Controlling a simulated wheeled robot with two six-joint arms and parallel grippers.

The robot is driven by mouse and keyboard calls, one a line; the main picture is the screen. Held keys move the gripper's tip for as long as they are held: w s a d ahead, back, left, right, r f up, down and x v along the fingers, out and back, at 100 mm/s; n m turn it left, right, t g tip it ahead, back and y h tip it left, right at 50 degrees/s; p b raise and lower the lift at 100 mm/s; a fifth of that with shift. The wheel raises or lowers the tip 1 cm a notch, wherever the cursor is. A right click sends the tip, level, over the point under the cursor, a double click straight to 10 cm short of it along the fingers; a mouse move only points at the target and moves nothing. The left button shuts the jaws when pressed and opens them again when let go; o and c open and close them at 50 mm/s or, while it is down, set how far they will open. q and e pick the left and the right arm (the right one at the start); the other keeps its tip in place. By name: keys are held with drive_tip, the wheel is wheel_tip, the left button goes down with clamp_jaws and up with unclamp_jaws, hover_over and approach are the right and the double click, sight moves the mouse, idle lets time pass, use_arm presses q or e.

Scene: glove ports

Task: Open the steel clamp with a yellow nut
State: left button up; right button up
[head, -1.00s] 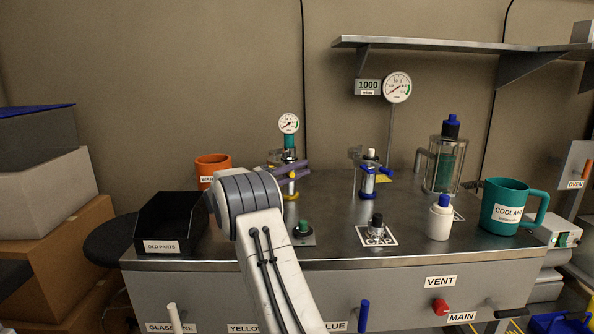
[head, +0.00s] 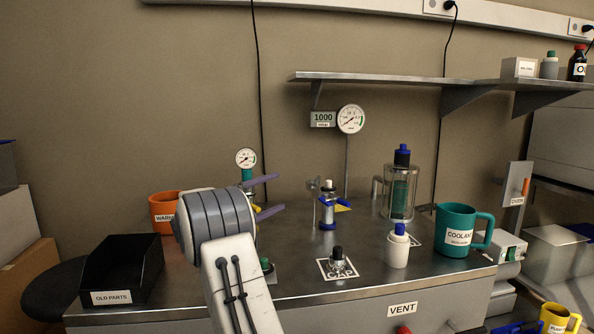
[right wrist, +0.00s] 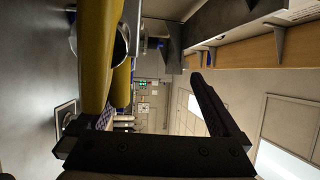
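The clamp with the yellow part (head: 256,207) stands at the back left of the bench, below a round gauge (head: 246,158) and a green collar (head: 247,175). My right arm hides most of it. My right gripper (head: 268,196) is open at the clamp, with one purplish finger above and one below. In the right wrist view, my dark fingers (right wrist: 160,115) are wide apart. Large yellow bars (right wrist: 97,50) there lie close to the camera, by the left finger; I cannot tell whether they touch it. My left gripper is not in view.
A blue-handled clamp (head: 328,212) stands to the right. Further right are a glass vessel (head: 400,195), a white bottle (head: 397,250) and a teal mug (head: 458,232). A black bin (head: 121,272) and an orange mug (head: 163,208) are left. A shelf (head: 410,79) hangs above.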

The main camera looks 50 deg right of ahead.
drive_tip(key=shift+m+g, duration=0.5)
drive_tip(key=shift+m, duration=0.1)
drive_tip(key=s+r, duration=0.2)
drive_tip(key=s+d+r, duration=0.1)
drive_tip(key=s+r, duration=0.1)
drive_tip(key=r, duration=0.1)
drive_tip(key=s+r, duration=0.2)
drive_tip(key=s, duration=0.1)
drive_tip(key=shift+d+r+p, duration=0.25)
drive_tip(key=shift+d+p, duration=0.05)
drive_tip(key=shift+p, duration=0.05)
drive_tip(key=shift+c, duration=0.7)
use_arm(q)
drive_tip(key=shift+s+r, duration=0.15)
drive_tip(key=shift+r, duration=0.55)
use_arm(e)
drive_tip(key=shift+s+d+r, duration=0.1)
drive_tip(key=shift+s+d, duration=0.05)
drive_tip(key=shift+s, duration=0.3)
